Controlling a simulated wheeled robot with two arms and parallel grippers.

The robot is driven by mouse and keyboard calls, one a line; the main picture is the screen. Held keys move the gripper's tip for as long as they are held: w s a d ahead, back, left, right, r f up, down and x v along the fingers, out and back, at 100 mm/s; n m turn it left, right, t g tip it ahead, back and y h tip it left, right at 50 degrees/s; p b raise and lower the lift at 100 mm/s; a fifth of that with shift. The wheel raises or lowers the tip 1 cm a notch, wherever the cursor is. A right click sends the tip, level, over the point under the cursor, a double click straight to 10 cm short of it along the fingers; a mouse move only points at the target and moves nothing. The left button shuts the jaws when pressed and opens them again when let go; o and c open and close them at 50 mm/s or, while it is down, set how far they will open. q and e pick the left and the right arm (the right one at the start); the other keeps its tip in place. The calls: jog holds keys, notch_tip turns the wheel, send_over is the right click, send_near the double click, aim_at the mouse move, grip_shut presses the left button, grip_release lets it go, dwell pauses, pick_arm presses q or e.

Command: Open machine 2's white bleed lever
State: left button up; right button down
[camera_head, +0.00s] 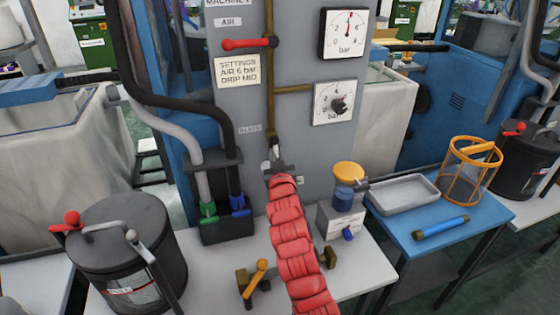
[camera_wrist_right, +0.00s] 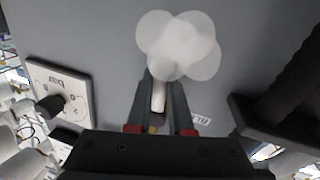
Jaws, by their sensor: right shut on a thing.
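The white bleed lever (camera_wrist_right: 158,97) shows in the right wrist view between the two dark fingers of my right gripper (camera_wrist_right: 160,110). The gripper is shut on it. In the head view my right gripper (camera_head: 275,160) is at the grey panel of machine 2, just below the end of the brown pipe and beside the BLEED label (camera_head: 249,129). It hides most of the lever there. A pale, rounded white puff (camera_wrist_right: 180,45) shows in the wrist view just beyond the fingertips. My left gripper is not in view.
Above are a red AIR lever (camera_head: 248,43), a settings card (camera_head: 238,72) and two bar gauges (camera_head: 347,32), the lower with a dark knob (camera_head: 338,104). Hoses with green and blue ends hang left. A black drum (camera_head: 115,245) and an orange-topped cup (camera_head: 348,182) flank my arm.

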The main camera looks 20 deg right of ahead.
jog(key=shift+a+f+m+b, duration=0.1)
jog(key=shift+a+m+b, duration=0.25)
jog(key=shift+m+b, duration=0.55)
jog(key=c, duration=0.8)
grip_release()
jog(key=shift+s+a, duration=0.1)
jog(key=shift+s, duration=0.05)
